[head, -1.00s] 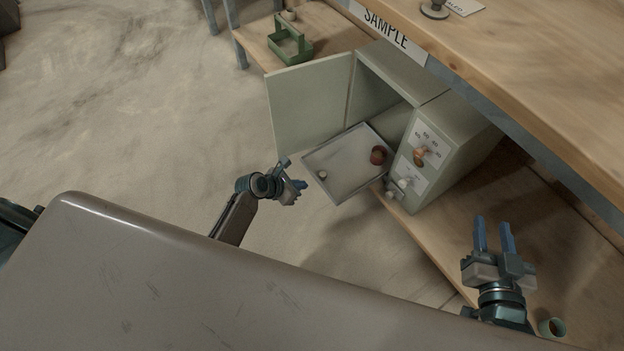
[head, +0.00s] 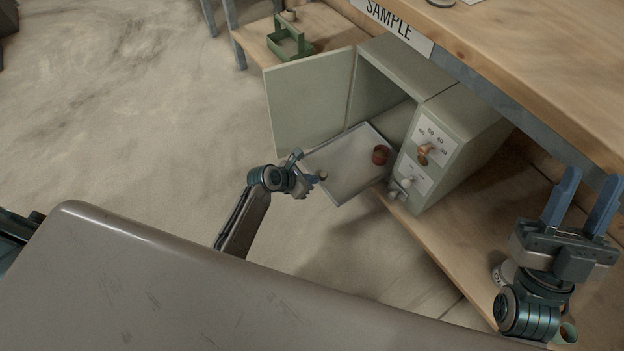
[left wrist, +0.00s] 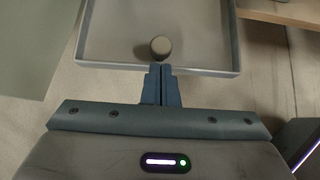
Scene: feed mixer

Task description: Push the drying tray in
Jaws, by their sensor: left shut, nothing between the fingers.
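The drying tray (head: 345,188) is a shallow grey tray sticking out of the open cabinet (head: 397,62). My left gripper (head: 312,181) is shut and empty at that edge. In the left wrist view its fingertips (left wrist: 161,67) meet the front wall of the tray (left wrist: 205,70); I cannot tell whether they touch. My right gripper (head: 585,190) is open and empty, far right of the tray.
The cabinet door (head: 310,100) stands open on the left. Orange and white knobs (head: 424,154) are on the panel right of the tray. A green carrier (head: 290,42) stands on the shelf behind. The wooden bench with a SAMPLE sign (head: 392,22) overhangs the cabinet.

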